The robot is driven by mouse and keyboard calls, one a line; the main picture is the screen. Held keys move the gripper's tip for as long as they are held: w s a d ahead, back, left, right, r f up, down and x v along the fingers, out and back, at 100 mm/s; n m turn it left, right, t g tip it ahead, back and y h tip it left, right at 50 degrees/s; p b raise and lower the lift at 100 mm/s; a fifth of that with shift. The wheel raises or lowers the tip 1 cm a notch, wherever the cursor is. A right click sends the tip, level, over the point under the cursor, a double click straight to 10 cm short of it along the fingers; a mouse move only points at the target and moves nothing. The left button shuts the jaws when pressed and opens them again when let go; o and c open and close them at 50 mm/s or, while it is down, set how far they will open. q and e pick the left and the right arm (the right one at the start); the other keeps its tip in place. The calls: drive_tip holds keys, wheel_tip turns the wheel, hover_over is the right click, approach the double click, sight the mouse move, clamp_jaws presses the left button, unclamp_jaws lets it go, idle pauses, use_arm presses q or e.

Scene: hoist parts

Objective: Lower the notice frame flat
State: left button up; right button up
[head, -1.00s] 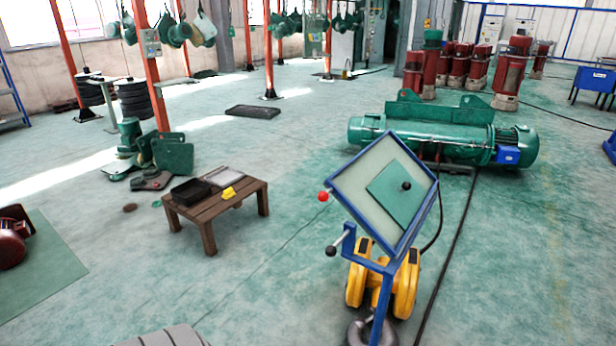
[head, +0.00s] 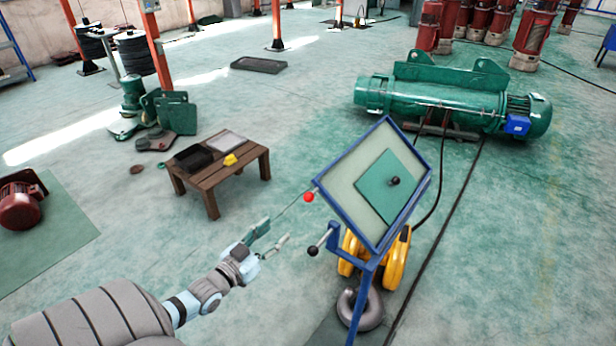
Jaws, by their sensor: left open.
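The notice frame (head: 336,174) has a blue rim around a pale board with a green sheet (head: 378,190) and a dark knob (head: 394,181). It stands tilted on a blue post (head: 362,297). A red ball (head: 309,197) sits at its left corner. A lever with a black ball end (head: 313,251) sticks out to the left below the frame. My left gripper (head: 278,234) is open and empty, left of the frame and lever, apart from both in the picture. My right gripper is not in view.
A yellow hook block (head: 397,262) and grey hook (head: 361,311) are by the post. A low wooden table (head: 238,171) with a black tray (head: 193,158) stands to the left. A green hoist (head: 430,100) lies behind. Cables cross the floor right of the frame.

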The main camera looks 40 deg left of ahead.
sight(305, 199)
use_arm(q)
drive_tip(key=shift+t, duration=0.3)
drive_tip(key=w+b, duration=0.2)
drive_tip(key=w, duration=0.2)
drive_tip(key=w+r+b, duration=0.1)
drive_tip(key=w+b, duration=0.1)
drive_tip(key=w, duration=0.3)
drive_tip(key=w+r+b, duration=0.1)
drive_tip(key=w+b, duration=0.2)
drive_tip(key=w, duration=0.2)
drive_tip(key=shift+r, duration=0.2)
drive_tip(key=shift+w+h, duration=0.3)
drive_tip(key=shift+w, duration=0.35)
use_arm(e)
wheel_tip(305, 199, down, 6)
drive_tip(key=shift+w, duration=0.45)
use_arm(q)
clamp_jaws()
